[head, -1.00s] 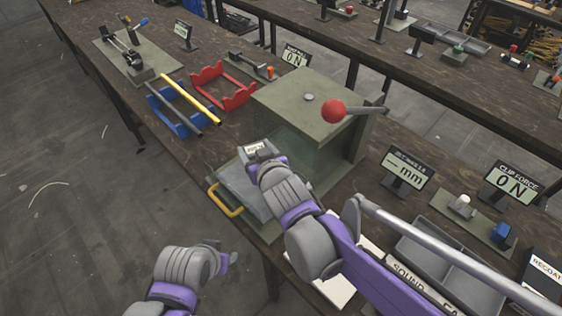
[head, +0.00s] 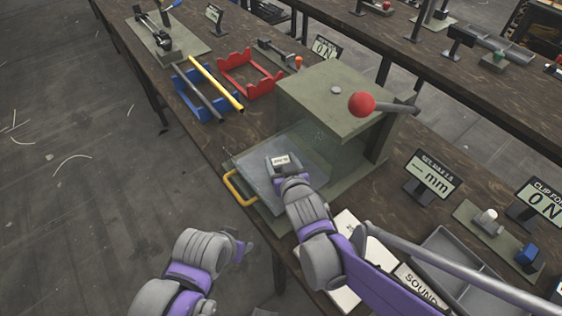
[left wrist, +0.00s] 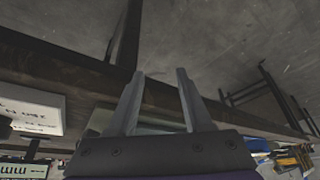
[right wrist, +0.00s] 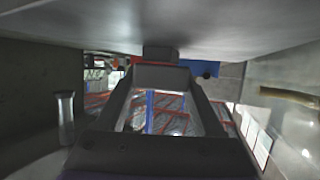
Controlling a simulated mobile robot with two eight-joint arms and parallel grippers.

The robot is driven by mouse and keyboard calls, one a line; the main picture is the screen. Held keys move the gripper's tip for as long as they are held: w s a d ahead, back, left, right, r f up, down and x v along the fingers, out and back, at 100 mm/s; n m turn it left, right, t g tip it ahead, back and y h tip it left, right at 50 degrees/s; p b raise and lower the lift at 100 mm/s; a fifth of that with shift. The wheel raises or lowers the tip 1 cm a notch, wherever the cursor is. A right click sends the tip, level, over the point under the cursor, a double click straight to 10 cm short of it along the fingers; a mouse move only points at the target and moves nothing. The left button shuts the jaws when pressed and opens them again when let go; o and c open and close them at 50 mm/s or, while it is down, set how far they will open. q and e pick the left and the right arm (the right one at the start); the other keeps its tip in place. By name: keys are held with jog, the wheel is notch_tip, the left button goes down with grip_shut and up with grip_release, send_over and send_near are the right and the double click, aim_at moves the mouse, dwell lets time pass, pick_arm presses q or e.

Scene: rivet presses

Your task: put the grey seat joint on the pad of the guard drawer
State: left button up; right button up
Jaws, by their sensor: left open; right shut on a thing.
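The guard drawer (head: 257,180), a clear-walled tray with a yellow handle (head: 238,188), is pulled out from the green press. My right gripper (head: 286,176) is over it, shut on a small grey block with a pale label, taken as the grey seat joint (head: 281,160). In the right wrist view, a dark block (right wrist: 160,53) shows at the fingertips of this gripper (right wrist: 160,70). The pad is not clearly visible, and I cannot tell whether the joint touches it. My left gripper (head: 243,246) is open and empty off the bench front; it also shows in the left wrist view (left wrist: 158,78).
The green press housing (head: 335,95) with a red-knobbed lever (head: 361,104) stands behind the drawer. Blue (head: 195,100) and red (head: 250,76) racks lie to the left. Display signs (head: 432,176) and a grey tray (head: 450,262) are on the right.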

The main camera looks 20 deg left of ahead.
jog(key=shift+f, duration=0.2)
jog(key=o, duration=1.3)
jog(key=shift+o, duration=0.2)
jog(key=shift+r, duration=0.2)
jog(key=shift+s+d+r, duration=0.1)
jog(key=shift+s+r, duration=0.1)
jog(key=p+v, duration=0.2)
jog(key=v, duration=0.9)
jog(key=shift+s+d+r, duration=0.1)
jog(key=shift+s, duration=0.15)
